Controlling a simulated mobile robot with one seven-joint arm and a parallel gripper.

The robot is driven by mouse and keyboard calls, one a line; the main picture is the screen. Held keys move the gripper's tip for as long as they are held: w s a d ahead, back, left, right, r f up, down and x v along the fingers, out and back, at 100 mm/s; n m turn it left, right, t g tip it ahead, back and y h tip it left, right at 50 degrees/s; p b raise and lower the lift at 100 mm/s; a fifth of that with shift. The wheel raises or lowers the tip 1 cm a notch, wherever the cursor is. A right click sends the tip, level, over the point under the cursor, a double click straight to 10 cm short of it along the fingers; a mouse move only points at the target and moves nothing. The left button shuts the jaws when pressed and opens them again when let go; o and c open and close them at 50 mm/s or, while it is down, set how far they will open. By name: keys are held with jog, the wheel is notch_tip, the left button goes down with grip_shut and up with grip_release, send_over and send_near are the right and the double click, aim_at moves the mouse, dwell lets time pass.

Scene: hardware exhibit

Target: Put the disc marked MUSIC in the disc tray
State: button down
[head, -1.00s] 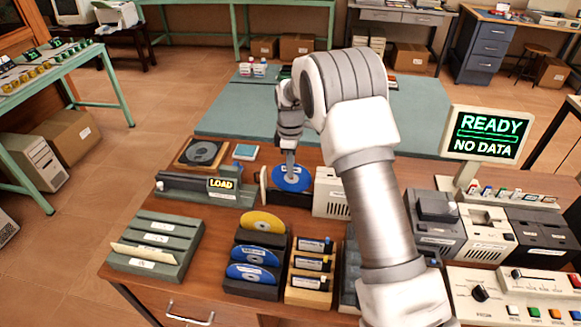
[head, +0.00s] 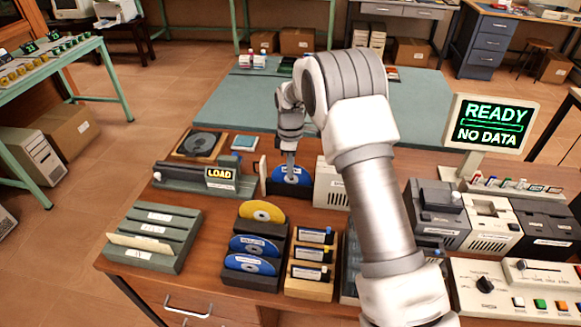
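A blue disc (head: 297,176) stands upright in a dark slotted holder (head: 290,191) at the back middle of the table, its lower part hidden by the holder's front. Its label is too small to read, so I cannot tell if it says MUSIC. My gripper (head: 290,171) comes down from above, its narrow fingers together on the disc's upper middle. A dark stepped rack (head: 248,284) at the front holds a yellow disc (head: 262,212) and two blue discs (head: 254,246), (head: 250,265), with lettering I cannot read clearly.
A grey-green device with a LOAD sign (head: 219,174) stands left of the holder, a pale vented box (head: 332,190) right of it. A wooden rack of cartridges (head: 309,290) and a grey slotted rack (head: 153,240) stand in front. A screen (head: 490,124) reads READY, NO DATA.

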jog(key=shift+f, duration=0.1)
dwell(0.3)
jog(key=c, duration=1)
grip_release()
jog(key=shift+r+p, duration=2.3)
jog(key=shift+r, duration=1.75)
